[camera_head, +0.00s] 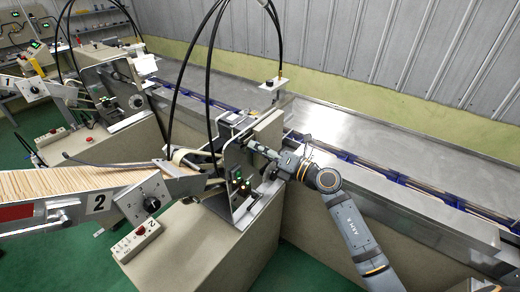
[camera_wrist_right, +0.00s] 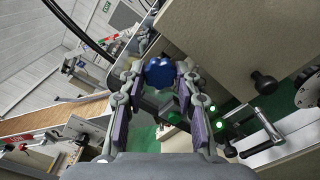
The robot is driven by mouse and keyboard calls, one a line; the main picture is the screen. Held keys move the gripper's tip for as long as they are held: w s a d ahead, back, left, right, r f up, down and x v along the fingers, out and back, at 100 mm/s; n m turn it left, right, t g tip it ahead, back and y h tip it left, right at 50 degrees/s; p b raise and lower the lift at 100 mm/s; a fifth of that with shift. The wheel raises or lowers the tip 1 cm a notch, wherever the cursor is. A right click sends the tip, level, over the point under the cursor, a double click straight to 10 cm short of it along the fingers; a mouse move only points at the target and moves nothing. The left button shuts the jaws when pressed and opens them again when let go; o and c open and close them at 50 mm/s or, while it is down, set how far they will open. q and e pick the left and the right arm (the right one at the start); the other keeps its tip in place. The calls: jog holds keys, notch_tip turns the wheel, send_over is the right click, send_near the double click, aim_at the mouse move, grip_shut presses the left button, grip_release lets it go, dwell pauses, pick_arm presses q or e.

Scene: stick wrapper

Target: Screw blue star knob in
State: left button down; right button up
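The blue star knob (camera_wrist_right: 160,72) shows in the right wrist view, between the fingertips of my right gripper (camera_wrist_right: 161,82). The fingers stand on both sides of the knob, and I cannot tell whether they press on it or leave a small gap. In the head view my right gripper (camera_head: 264,152) reaches in from the right to the upper part of the wrapper machine (camera_head: 236,172). There the knob is too small or hidden to make out. How far the knob is screwed in cannot be seen. My left gripper is not in view.
A beige block (camera_head: 268,130) stands close behind the gripper. A black knob (camera_wrist_right: 264,82) and a metal handle (camera_wrist_right: 262,132) sit to the right in the wrist view. Black cables (camera_head: 210,80) arch over the machine. A stick tray (camera_head: 60,182) lies left; a blue-edged conveyor (camera_head: 380,165) runs behind.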

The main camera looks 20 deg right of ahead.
grip_shut()
jog(key=m+p, duration=1.2)
jog(key=m, duration=1.1)
jog(key=shift+f, duration=0.1)
jog(key=o, duration=0.6)
grip_release()
jog(key=shift+c, duration=0.2)
